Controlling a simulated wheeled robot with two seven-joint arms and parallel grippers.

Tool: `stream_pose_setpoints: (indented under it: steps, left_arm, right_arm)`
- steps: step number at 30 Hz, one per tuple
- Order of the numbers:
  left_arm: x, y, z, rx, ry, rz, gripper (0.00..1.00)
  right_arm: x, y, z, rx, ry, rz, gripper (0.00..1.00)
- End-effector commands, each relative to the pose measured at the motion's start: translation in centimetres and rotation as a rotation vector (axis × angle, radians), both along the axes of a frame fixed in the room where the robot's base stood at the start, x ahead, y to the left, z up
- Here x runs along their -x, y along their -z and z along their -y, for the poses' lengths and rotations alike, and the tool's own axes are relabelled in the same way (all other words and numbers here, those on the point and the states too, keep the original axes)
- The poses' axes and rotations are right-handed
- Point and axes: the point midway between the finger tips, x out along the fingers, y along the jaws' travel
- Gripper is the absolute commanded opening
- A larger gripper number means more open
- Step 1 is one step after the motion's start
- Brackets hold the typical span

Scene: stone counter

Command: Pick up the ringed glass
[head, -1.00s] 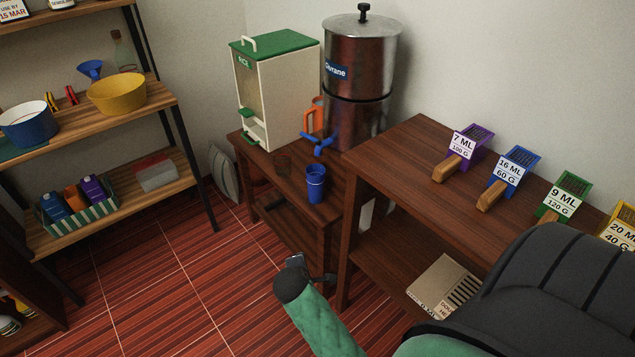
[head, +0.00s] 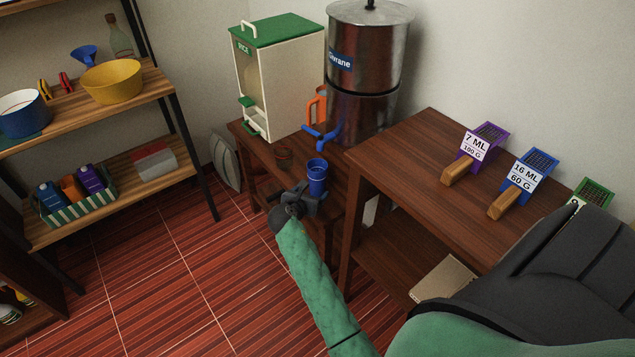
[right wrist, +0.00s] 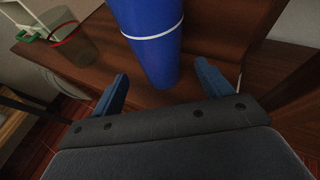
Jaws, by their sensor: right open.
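A clear, dark-looking glass with a red ring (head: 283,157) stands on the low wooden table (head: 262,176). It also shows at upper left in the right wrist view (right wrist: 76,52). A blue cup with a thin white ring (head: 317,180) stands upright to its right, nearer me. In the right wrist view the blue cup (right wrist: 152,45) is straight ahead, just beyond and between the fingertips. My right gripper (head: 305,197) is open and empty at the table's near edge, pointing at the blue cup. The red-ringed glass is off to the gripper's left. My left gripper is not in view.
A rice dispenser (head: 280,90) and a steel water urn (head: 365,75) with a blue tap stand behind the cups, with an orange jug (head: 316,105) between them. A higher wooden table (head: 420,150) with labelled scoops is close on the right. Shelves (head: 130,180) stand left.

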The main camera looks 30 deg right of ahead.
Motion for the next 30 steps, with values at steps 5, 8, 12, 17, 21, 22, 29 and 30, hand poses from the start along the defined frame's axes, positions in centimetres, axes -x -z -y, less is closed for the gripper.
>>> stream_pose_setpoints:
  steps: [5,8,12,17,21,22,29,30]
  left_arm:
    - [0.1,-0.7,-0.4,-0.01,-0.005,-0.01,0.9]
    - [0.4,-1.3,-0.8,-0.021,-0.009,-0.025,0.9]
    - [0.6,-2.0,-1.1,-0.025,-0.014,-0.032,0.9]
    - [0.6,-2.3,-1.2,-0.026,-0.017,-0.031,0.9]
    - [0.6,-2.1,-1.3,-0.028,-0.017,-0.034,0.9]
    - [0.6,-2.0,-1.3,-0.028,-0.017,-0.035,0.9]
    - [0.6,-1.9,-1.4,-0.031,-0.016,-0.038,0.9]
    - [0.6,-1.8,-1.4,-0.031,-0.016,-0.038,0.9]
  right_arm:
    - [-0.9,0.2,1.5,0.0,0.001,0.0,0.78]
    - [-1.6,0.5,2.7,0.0,0.001,0.0,0.78]
    - [-2.4,1.3,3.9,-0.002,0.0,0.001,0.78]
    - [-2.7,1.6,4.4,-0.003,0.0,0.002,0.78]
    - [-2.7,1.6,4.4,-0.003,0.0,0.002,0.78]
    - [-2.7,1.6,4.4,-0.003,0.0,0.002,0.78]
    - [-2.7,1.6,4.4,-0.003,0.0,0.002,0.35]
    - [-2.7,1.6,4.4,-0.003,0.0,0.002,0.27]
